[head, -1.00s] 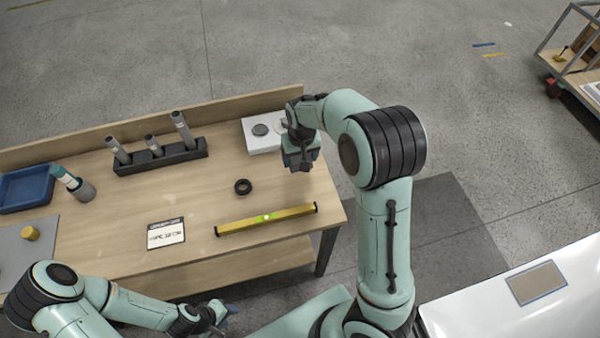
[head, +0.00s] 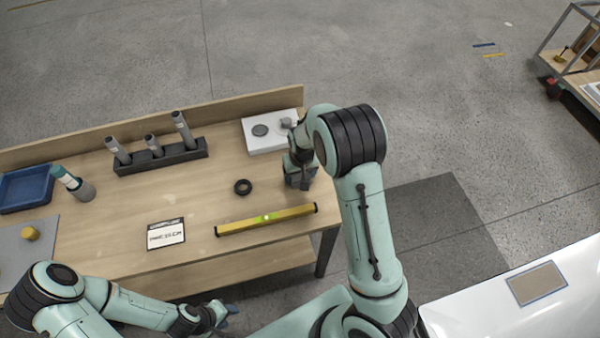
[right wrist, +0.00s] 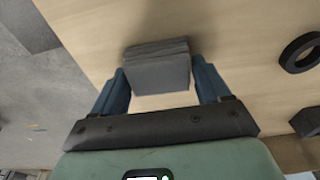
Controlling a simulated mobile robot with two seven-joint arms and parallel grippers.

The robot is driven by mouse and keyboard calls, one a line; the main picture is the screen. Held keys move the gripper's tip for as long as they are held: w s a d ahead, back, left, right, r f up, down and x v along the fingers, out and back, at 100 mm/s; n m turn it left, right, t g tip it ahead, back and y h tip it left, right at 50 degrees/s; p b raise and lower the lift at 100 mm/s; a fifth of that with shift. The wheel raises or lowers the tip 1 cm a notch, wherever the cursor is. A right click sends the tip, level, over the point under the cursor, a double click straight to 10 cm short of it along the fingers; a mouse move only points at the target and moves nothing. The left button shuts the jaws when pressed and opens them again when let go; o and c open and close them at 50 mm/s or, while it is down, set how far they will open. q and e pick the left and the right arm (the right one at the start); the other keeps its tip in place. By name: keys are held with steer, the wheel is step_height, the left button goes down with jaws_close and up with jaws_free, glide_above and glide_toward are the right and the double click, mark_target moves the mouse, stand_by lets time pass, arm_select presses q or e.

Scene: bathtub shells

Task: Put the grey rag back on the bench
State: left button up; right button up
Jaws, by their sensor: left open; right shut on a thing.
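The grey rag (right wrist: 157,68), a folded flat block, is between the blue fingers of my right gripper (right wrist: 160,80), which is shut on it. In the head view my right gripper (head: 300,182) is over the right end of the wooden bench (head: 190,195), and the rag is mostly hidden there. I cannot tell whether the rag touches the bench top. My left gripper (head: 226,311) is open and looks empty, off the bench's front edge.
A white block with round grey pieces (head: 260,144) stands behind my right gripper. A black ring (head: 243,187), a yellow level (head: 265,220) and a printed card (head: 166,233) lie left of it. A holder with grey tubes (head: 160,157) is farther left.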

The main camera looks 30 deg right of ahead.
steer(key=o, duration=0.9)
steer(key=shift+s, duration=0.1)
step_height(320, 180, up, 12)
steer(key=s, duration=0.1)
steer(key=shift+s+a, duration=0.15)
steer(key=shift+s, duration=0.05)
